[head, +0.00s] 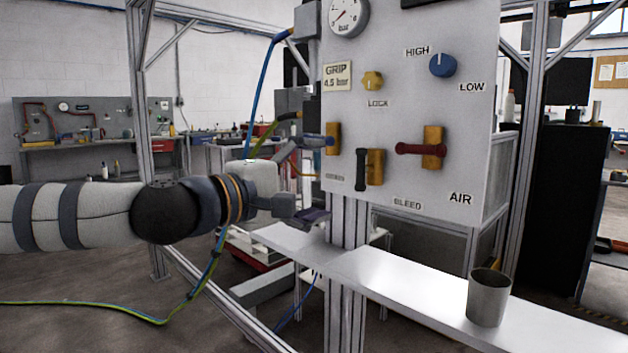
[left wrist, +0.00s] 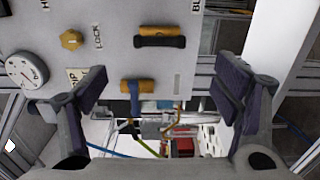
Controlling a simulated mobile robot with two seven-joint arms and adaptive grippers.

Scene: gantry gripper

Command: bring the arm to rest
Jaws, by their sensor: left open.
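My left gripper (head: 312,180) is open at the left edge of the white valve panel (head: 400,110), with its fingers spread above and below. In the left wrist view the same open gripper (left wrist: 162,92) frames a blue-handled valve (left wrist: 136,88), which lies beyond the fingers with a visible gap on either side. Nothing is held. My left arm (head: 90,213) reaches in from the left, nearly level. My right gripper is not in view.
The panel carries a black-handled valve (head: 375,168), a red-handled valve (head: 433,148), a yellow knob (head: 373,81), a blue knob (head: 442,65) and a gauge (head: 346,16). A grey cup (head: 488,298) stands on the shelf (head: 400,290) below. Frame posts (head: 142,120) rise behind my arm.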

